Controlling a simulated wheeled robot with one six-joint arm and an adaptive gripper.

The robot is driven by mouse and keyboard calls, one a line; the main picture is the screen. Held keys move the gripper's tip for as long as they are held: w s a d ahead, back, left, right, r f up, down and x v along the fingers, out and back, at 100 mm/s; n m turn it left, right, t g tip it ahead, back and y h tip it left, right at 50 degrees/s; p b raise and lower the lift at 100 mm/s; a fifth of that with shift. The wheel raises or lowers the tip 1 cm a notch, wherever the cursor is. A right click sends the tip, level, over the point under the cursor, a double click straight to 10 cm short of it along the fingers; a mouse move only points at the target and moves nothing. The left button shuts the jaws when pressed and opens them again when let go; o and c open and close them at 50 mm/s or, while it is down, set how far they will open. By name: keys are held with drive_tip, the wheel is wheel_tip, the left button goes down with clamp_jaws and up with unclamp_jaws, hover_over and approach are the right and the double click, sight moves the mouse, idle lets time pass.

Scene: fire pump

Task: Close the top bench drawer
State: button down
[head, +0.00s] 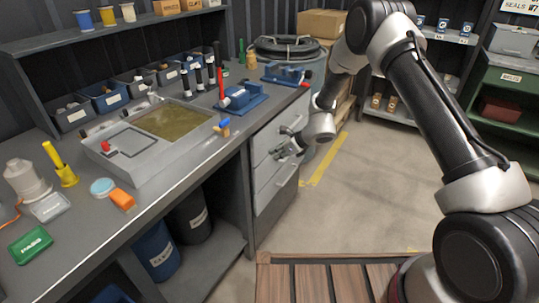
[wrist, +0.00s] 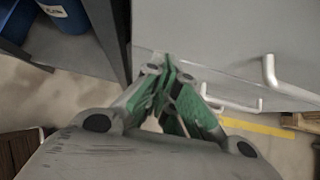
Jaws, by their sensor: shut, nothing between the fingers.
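The top bench drawer (head: 268,138) has a light grey front at the right end of the workbench, with a bar handle near its right side. A second grey drawer front (head: 276,186) with its own handle lies below it. My gripper (head: 274,153) is shut and empty, in front of the drawer unit near the lower part of the top front. In the wrist view my green-padded fingers (wrist: 168,68) meet at the grey panel's edge, left of a handle (wrist: 268,72). I cannot tell whether they touch it, nor how far the top drawer stands out.
The bench top (head: 185,188) holds a grey tray (head: 120,160), blue vise-like fixtures (head: 240,97) and bins. A wooden slatted platform (head: 330,280) lies in front. Open concrete floor (head: 370,180) is to the right.

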drive_tip(key=v, duration=1)
drive_tip(key=s+d+r+n+g, duration=0.2)
drive_tip(key=s+d+n+g, duration=0.1)
drive_tip(key=s+n, duration=0.35)
drive_tip(key=s+d+r+n+g, duration=0.25)
drive_tip(key=s+n, duration=0.25)
drive_tip(key=s, duration=0.3)
drive_tip(key=s+d+r+n+t+h, duration=0.2)
drive_tip(key=s+d+r+n+h, duration=0.2)
drive_tip(key=s+d+r, duration=0.7)
drive_tip(key=s+d+r+n+t+h, duration=0.3)
drive_tip(key=s+d+r+n, duration=0.5)
drive_tip(key=s+d+r, duration=0.4)
drive_tip(key=shift+d+r+h, duration=0.4)
drive_tip(key=shift+d+r, duration=0.05)
drive_tip(key=shift+r, duration=1.8)
drive_tip(key=shift+n, duration=0.25)
